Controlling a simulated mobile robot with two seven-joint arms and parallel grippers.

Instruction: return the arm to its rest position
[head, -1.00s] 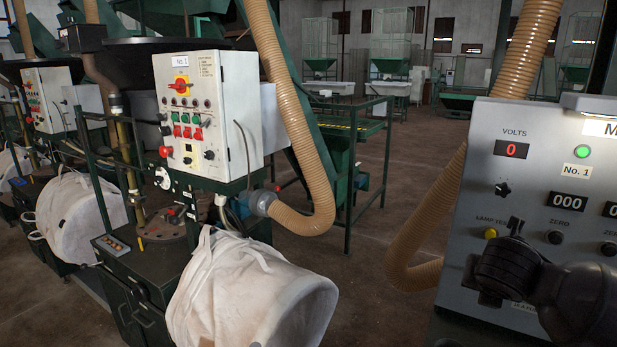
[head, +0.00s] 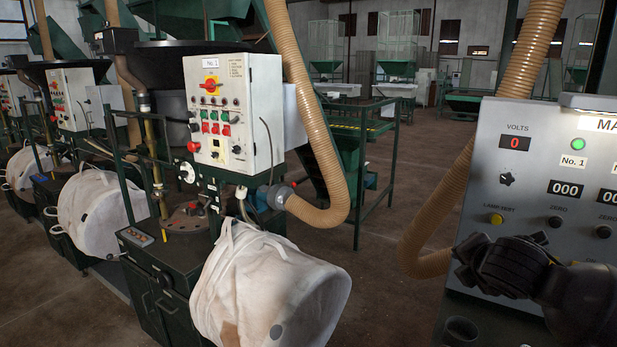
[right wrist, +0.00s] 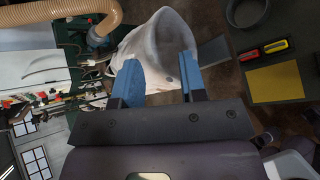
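My right gripper (right wrist: 160,65) is open in the right wrist view. Its two blue fingers stand apart with nothing held between them. A whitish bulk bag (right wrist: 152,38) shows beyond the fingers; I cannot tell how far. In the head view a black jointed part of my right arm (head: 510,268) is at the lower right, in front of the grey panel. The right fingers do not show there. My left arm and gripper are not in view. A white bag (head: 265,290) hangs tilted at the front of the No. 1 machine, its lower edge near the picture's bottom.
The No. 1 control box (head: 233,110) stands above the bag, with a tan hose (head: 318,150) beside it. A grey meter panel (head: 545,165) is close on the right. Another bag (head: 95,212) hangs at left. The floor (head: 385,270) between machine and panel is clear.

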